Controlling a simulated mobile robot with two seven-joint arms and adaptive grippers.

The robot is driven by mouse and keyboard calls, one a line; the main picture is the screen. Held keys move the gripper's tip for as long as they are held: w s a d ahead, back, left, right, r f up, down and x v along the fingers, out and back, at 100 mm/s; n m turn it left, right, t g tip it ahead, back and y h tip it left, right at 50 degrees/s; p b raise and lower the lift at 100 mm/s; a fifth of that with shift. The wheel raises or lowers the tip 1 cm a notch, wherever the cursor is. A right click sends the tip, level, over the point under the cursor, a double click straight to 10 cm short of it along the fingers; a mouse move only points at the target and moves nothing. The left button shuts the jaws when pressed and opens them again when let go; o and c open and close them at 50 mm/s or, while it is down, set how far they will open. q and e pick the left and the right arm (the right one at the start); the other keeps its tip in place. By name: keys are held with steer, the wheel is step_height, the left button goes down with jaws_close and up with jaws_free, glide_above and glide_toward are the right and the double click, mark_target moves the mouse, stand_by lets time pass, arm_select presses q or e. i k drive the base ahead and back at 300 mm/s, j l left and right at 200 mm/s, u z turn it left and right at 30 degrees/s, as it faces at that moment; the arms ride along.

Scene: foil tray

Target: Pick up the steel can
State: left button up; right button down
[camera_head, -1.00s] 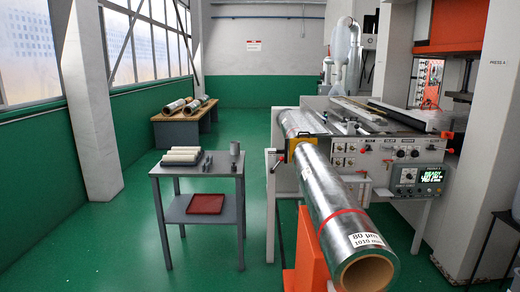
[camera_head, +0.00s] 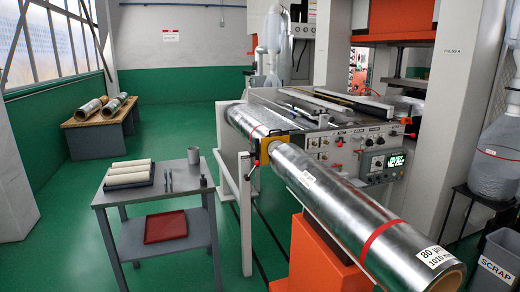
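The steel can (camera_head: 194,155) is a small grey cylinder. It stands upright at the far right corner of the grey table (camera_head: 120,192), at the left of the head view. Beside it on the tabletop are two small dark tools (camera_head: 169,180) and a tray holding pale rollers (camera_head: 130,173). Neither of my grippers shows in the head view.
A large foil roll (camera_head: 335,200) sticks out on the right, above an orange stand (camera_head: 318,250). A machine with a control panel (camera_head: 385,163) stands behind it. A red tray (camera_head: 166,227) lies on the table's lower shelf. Green floor is open left of the table.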

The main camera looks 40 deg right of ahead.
mark_target(193, 152)
steer(key=i+l+z, duration=0.15)
steer(key=i+z, duration=0.25)
steer(key=i, duration=0.4)
steer(key=i+j+z, duration=0.1)
steer(key=i+z, duration=0.3)
steer(key=i, duration=0.4)
